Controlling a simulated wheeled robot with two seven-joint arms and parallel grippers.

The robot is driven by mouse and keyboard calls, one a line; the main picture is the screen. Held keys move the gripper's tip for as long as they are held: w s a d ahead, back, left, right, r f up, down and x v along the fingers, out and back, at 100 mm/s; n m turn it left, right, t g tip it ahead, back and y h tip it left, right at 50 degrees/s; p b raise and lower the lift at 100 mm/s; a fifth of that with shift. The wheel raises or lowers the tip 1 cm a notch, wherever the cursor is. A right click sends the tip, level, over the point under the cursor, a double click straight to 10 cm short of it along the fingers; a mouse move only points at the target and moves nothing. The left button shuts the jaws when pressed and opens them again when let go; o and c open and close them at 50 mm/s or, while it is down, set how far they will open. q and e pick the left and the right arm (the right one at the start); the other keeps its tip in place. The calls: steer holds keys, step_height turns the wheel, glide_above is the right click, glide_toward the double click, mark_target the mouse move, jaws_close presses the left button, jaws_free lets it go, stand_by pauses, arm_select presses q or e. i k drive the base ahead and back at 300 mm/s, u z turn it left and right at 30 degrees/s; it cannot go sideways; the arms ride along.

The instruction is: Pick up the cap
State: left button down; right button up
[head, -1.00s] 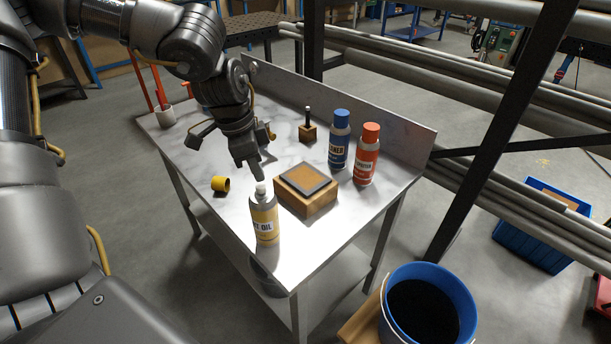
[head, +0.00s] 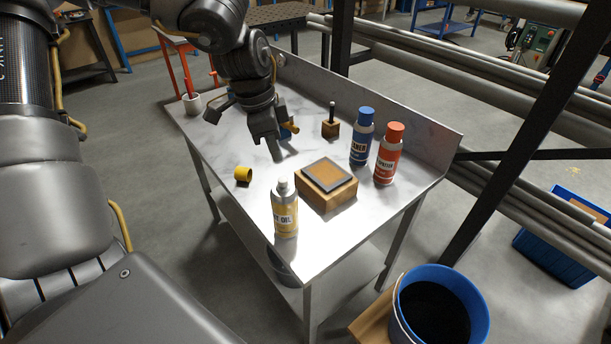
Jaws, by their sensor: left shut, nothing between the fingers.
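The yellow cap (head: 243,174) lies on its side on the metal table, left of the oil bottle. The oil bottle (head: 285,212), with a yellow label and a pale nozzle, stands upright near the table's front corner. My left gripper (head: 277,156) is shut and empty, fingers pointing down. In the picture it is above the bottle's nozzle and up and to the right of the cap, apart from both. My right gripper is not in view.
A wooden block with a dark-framed top (head: 327,185) sits right of the bottle. Blue (head: 362,138) and red (head: 388,155) spray cans stand behind it. The table around the cap is clear.

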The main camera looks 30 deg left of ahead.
mark_target(243, 174)
steer(key=u, duration=1.2)
